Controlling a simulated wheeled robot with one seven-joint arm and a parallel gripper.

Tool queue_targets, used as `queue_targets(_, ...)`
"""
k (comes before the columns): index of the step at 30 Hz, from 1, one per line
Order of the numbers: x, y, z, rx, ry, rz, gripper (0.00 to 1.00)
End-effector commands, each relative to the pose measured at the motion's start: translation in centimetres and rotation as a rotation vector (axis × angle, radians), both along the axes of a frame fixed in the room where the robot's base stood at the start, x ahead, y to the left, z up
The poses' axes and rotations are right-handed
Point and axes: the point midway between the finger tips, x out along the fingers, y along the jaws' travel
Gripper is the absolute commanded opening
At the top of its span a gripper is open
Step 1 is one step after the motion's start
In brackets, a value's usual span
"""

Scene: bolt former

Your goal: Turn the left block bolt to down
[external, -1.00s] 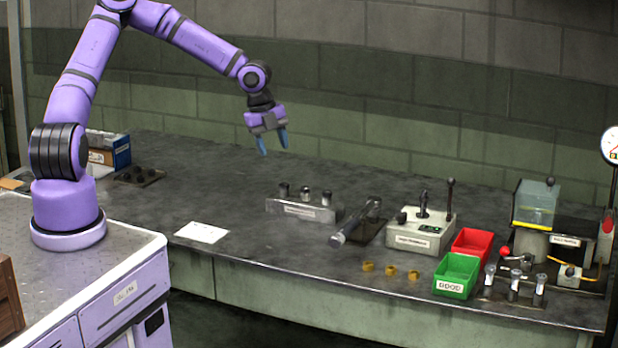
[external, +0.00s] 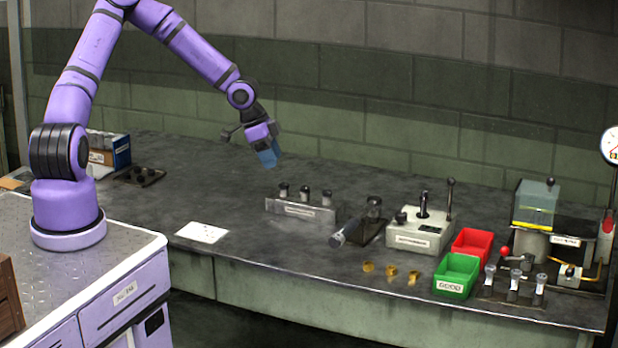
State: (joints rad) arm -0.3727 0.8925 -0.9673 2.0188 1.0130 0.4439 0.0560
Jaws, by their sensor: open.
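The metal block (external: 300,209) with a label on its front stands mid-bench, with several dark-topped bolts along its top. The left block bolt (external: 283,190) is at its left end; its facing is too small to tell. My gripper (external: 270,160) is open and empty, in the air above and a little left of the block, its blue fingers pointing down and apart from the bolt. The fingers overlap in this view, so the gap between them is hidden.
Right of the block are a cylindrical tool (external: 352,226), a grey lever box (external: 420,233), a red bin (external: 472,245), a green bin (external: 457,275) and several brass pieces (external: 390,271). A white paper (external: 202,232) lies left. The bench behind the block is clear.

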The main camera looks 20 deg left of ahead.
Motion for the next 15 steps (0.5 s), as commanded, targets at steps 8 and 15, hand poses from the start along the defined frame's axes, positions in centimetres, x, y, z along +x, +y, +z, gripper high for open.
queue_targets(8, 0.5, -1.8, -4.2, -0.001, 0.001, -0.003, 0.51)
queue_targets(15, 0.7, -2.3, -5.8, 0.000, -0.001, -0.003, 0.51)
